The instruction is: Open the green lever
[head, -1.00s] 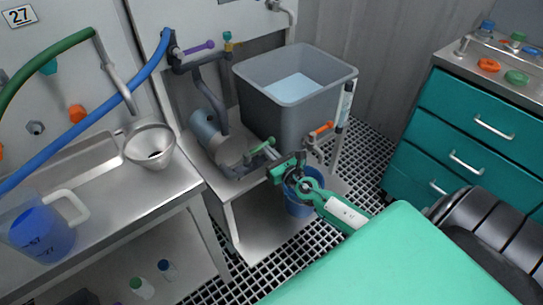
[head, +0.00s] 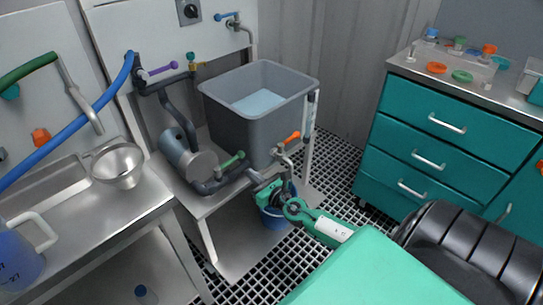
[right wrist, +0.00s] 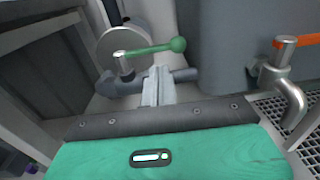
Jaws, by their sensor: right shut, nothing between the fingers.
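The green lever (head: 231,161) sits on the dark pipe in front of the grey tank. In the right wrist view the green lever (right wrist: 152,49) runs from a metal stem at left to a round green knob at right, lying along the pipe. My right gripper (head: 255,177) is just in front and to the right of it, low over the bench's front edge. In the right wrist view the right gripper's fingers (right wrist: 158,84) are shut and empty, pointing at the pipe just below the lever; whether they touch the pipe I cannot tell. My left gripper is out of view.
An orange lever (head: 289,139) on a metal tap stands right of the green one. The grey tank (head: 250,125) holds water behind. A pump (head: 188,155) is at left, a blue bucket (head: 272,216) below. Teal drawers (head: 440,150) stand at right.

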